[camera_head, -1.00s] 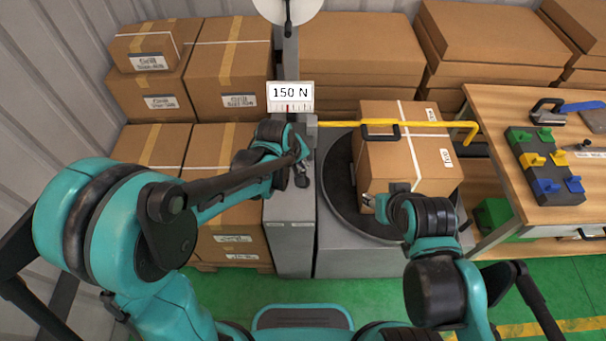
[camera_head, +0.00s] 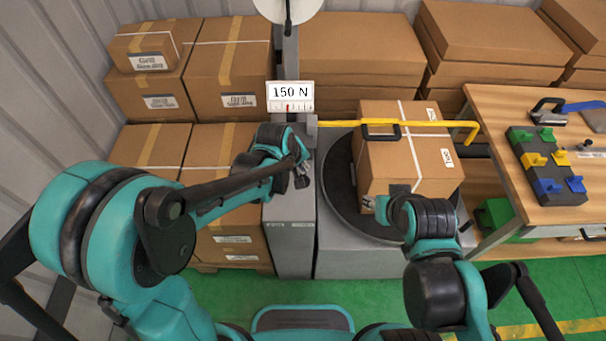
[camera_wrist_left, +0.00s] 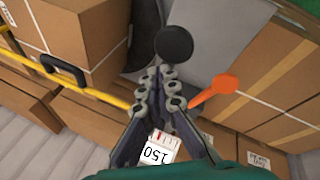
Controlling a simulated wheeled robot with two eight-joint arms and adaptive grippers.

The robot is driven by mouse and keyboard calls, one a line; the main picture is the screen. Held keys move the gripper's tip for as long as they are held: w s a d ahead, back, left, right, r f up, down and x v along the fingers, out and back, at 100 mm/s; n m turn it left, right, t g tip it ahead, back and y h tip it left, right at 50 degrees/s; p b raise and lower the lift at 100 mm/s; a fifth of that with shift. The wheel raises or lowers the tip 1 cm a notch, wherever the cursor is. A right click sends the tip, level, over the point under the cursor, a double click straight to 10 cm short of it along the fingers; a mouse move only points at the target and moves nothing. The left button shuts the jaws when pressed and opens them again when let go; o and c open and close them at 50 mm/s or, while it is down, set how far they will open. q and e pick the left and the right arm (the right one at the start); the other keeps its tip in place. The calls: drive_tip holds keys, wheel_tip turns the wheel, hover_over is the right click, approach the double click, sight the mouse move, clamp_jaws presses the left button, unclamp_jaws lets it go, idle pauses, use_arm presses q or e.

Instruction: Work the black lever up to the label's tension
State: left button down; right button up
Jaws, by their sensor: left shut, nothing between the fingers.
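The label (camera_head: 290,92) on the grey column reads 150 N above a scale with a red mark near its middle. It shows upside down in the left wrist view (camera_wrist_left: 157,150). My left gripper (camera_head: 303,181) is at the column below the label; in the wrist view its fingers (camera_wrist_left: 164,88) are shut and empty. A round black knob (camera_wrist_left: 174,43), seemingly the black lever's end, lies just beyond the fingertips; I cannot tell whether they touch. The lever's shaft is hidden. My right gripper (camera_head: 384,198) is in front of the carton; its fingers are too unclear to judge.
An orange lever (camera_wrist_left: 215,93) is beside the left fingers. A yellow bar (camera_head: 400,124) with a black handle crosses above the carton (camera_head: 410,165) on the dark turntable (camera_head: 340,185). Stacked cartons (camera_head: 230,55) fill the left and back. A wooden bench (camera_head: 500,125) stands right.

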use_arm(q)
drive_tip(key=shift+s+f+b, duration=0.45)
drive_tip(key=shift+f+b, duration=0.4)
drive_tip(key=shift+f, duration=0.15)
drive_tip(key=shift+s+f+b, duration=0.45)
drive_tip(key=shift+f+b, duration=0.4)
drive_tip(key=shift+f, duration=0.2)
drive_tip(key=shift+s+f+b, duration=0.45)
drive_tip(key=shift+f+b, duration=0.4)
drive_tip(key=shift+f, duration=0.15)
idle(2.4)
drive_tip(key=shift+r, duration=0.1)
idle(0.5)
drive_tip(key=shift+w+r+p, duration=0.35)
drive_tip(key=shift+r+p, duration=0.4)
drive_tip(key=shift+r, duration=0.15)
drive_tip(key=shift+w+r+p, duration=0.4)
drive_tip(key=shift+r+p, duration=0.2)
drive_tip(key=shift+r, duration=0.25)
drive_tip(key=shift+w+r+p, duration=0.45)
drive_tip(key=shift+r+p, duration=0.2)
drive_tip(key=shift+r, duration=0.2)
drive_tip(key=shift+w+r+p, duration=0.4)
drive_tip(key=shift+r+p, duration=0.2)
drive_tip(key=shift+r, duration=0.25)
